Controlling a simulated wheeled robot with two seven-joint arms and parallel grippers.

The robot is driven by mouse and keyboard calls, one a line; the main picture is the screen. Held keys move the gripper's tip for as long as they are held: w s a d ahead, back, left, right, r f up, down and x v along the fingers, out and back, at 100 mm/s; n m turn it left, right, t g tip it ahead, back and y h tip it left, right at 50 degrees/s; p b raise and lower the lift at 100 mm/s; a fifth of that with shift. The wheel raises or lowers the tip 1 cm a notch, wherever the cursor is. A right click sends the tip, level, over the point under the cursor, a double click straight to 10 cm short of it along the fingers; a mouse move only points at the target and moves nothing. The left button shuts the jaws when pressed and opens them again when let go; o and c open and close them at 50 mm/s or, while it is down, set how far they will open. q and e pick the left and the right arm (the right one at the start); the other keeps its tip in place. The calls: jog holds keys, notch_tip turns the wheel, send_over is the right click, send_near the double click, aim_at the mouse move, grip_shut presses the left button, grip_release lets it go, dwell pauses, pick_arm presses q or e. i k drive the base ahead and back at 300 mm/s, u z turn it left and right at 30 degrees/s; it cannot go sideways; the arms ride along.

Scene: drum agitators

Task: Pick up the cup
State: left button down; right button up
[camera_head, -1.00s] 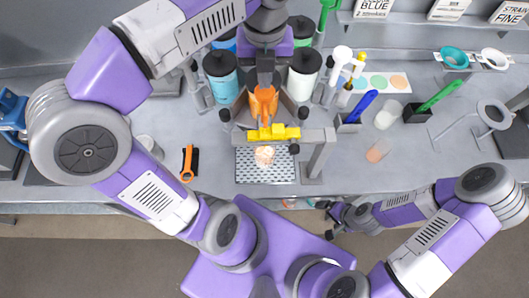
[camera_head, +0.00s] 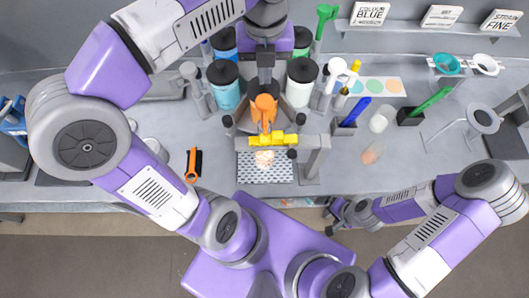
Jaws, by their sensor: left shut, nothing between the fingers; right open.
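Below the bar, a small cup with pale pinkish contents (camera_head: 264,159) sits on a dotted tray (camera_head: 264,176), partly covered by the bar. My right gripper (camera_head: 334,215) is open and empty at the bench's front edge, apart from the cups.
A blue-labelled jar (camera_head: 224,90) and a white jar (camera_head: 301,86) flank my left gripper. A black and orange tool (camera_head: 193,165) lies left of the tray. Holders with a blue handle (camera_head: 356,111) and a green handle (camera_head: 432,100) stand right. The front right bench is mostly clear.

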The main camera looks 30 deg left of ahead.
aim_at(263, 160)
jog(key=k, duration=1)
